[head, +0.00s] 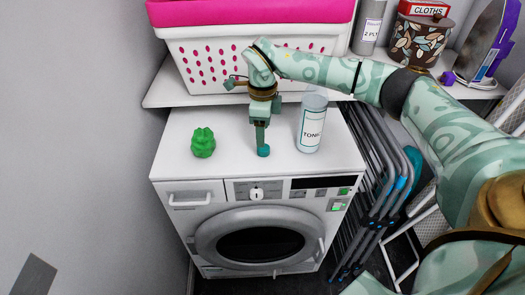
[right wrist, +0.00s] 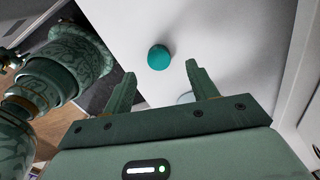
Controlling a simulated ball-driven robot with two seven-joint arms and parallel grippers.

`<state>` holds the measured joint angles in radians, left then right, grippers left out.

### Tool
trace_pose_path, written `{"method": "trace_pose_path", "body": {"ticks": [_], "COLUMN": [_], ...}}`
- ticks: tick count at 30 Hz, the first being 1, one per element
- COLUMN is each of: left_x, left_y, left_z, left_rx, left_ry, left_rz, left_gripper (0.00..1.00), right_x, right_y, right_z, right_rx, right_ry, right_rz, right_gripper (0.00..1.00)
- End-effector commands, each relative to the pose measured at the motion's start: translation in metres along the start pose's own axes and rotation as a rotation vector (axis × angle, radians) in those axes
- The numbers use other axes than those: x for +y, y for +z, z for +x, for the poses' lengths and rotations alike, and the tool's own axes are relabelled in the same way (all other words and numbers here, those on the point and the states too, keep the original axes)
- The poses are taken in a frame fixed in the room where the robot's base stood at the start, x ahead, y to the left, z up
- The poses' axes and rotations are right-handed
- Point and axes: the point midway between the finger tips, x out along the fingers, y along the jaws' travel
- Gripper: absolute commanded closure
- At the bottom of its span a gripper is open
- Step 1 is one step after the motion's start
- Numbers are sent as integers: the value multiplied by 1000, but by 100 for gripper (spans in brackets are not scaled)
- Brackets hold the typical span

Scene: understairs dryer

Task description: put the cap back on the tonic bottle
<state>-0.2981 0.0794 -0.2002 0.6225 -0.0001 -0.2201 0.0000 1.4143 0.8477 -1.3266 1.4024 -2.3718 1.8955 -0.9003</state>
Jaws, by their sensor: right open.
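The tonic bottle (head: 311,122), clear with a white label, stands upright on the white dryer top, right of my right gripper (head: 262,143). I see no cap on its mouth. A small teal cap (head: 263,151) lies on the dryer top, just below the right gripper's fingertips in the head view. In the right wrist view the cap (right wrist: 158,57) sits ahead of the two spread fingers (right wrist: 161,70), not between them. That gripper is open and empty. My left gripper is not in view.
A green lumpy object (head: 203,142) stands left on the dryer top (head: 232,165). A shelf behind holds a white basket with a pink rim (head: 250,13), a 2 PLY roll (head: 368,27), a patterned pot (head: 417,40) and an iron (head: 488,42). Folded racks (head: 378,170) stand right.

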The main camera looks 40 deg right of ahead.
Motion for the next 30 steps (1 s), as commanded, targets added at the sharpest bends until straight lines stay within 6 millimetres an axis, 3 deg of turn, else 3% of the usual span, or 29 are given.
{"method": "trace_pose_path", "body": {"ticks": [11,21,30], "left_x": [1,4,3], "left_y": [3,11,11], "left_z": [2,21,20], "left_rx": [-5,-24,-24], "left_ry": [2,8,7], "left_rz": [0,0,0], "left_gripper": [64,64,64], "right_x": [0,2,2], "right_y": [0,-2,-2], "right_z": [5,52,52], "right_rx": [1,3,0], "right_ry": [1,2,-1], "right_rz": [-1,0,0], "right_gripper": [42,42,42]}}
